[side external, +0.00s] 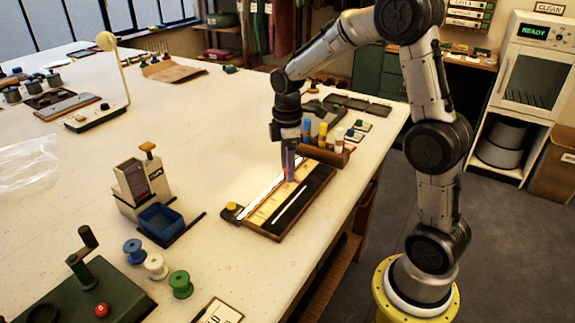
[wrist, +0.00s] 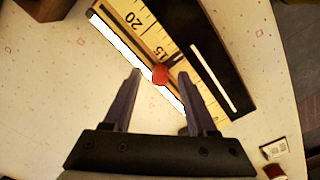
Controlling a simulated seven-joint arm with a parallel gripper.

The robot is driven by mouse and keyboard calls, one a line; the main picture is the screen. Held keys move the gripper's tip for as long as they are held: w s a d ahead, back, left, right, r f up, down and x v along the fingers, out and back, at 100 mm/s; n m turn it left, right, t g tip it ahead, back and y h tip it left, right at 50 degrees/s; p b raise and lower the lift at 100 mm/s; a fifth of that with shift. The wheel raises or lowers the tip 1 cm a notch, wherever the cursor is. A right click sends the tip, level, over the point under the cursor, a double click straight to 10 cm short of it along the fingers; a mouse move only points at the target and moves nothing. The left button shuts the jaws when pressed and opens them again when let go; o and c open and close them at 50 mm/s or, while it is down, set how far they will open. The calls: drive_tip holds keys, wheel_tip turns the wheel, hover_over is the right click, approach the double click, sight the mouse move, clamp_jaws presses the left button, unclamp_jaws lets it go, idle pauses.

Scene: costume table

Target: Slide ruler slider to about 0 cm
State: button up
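The ruler board (side external: 262,212) lies on the table, with a yellow scale strip and a dark panel beside it. In the wrist view the yellow scale (wrist: 148,30) shows the marks 20 and 15. A small red knob (wrist: 160,74), which looks like the ruler slider, sits at the scale's edge by the 15 mark, on a white strip (wrist: 118,42). My gripper (wrist: 159,75) is open, with one finger on each side of the red knob and gaps visible. In the side view my gripper (side external: 290,178) points down over the board and hides the knob.
A yellow button (side external: 231,206) is at the board's near left end. Spools (side external: 156,265) and a blue bin (side external: 161,221) stand to the left. The table's right edge is close to the board.

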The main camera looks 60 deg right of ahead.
clamp_jaws()
idle(1.2)
